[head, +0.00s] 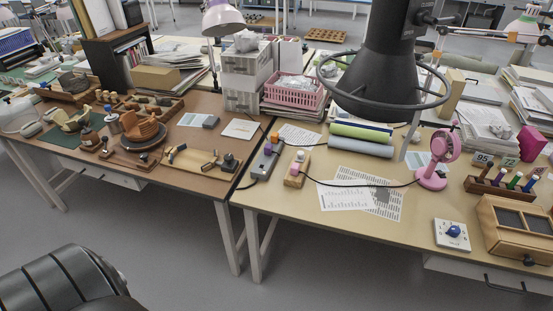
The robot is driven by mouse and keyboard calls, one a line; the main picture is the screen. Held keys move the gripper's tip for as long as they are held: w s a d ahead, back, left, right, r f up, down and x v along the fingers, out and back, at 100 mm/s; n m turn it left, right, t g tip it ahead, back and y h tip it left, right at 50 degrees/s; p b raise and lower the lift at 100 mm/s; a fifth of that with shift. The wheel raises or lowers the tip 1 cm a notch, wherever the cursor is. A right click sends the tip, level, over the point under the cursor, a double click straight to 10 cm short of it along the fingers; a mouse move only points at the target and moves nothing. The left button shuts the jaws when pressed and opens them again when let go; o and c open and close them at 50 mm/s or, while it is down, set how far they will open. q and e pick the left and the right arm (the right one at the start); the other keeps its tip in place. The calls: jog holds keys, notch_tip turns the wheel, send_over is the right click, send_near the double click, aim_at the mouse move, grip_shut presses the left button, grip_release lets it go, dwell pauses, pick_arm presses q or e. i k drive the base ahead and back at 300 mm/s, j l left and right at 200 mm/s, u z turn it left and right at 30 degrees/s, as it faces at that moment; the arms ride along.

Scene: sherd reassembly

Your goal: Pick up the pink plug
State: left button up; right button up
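A small pink plug (294,168) appears to sit on a small wooden block (294,178) with a white-topped piece, on the light table just right of the seam between the two tables. It is too small to make out its prongs. A dark cord runs from near the block to the pink fan (437,160) on the right. A grey power strip (264,164) lies left of the block, with a purple plug (267,149) on it. Neither of my grippers shows in the head view.
A large black hood with a ring (390,70) hangs over the back of the light table (300,215). Printed sheets (345,193) lie right of the block. A dial box (452,234) and wooden case (515,226) stand at right. The table's front left is clear.

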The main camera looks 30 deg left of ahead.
aim_at(295, 171)
jog(key=i+j, duration=0.15)
jog(key=j, duration=0.3)
jog(key=i+j, duration=0.1)
jog(key=j, duration=0.3)
jog(key=i+j, duration=0.15)
jog(key=j, duration=0.3)
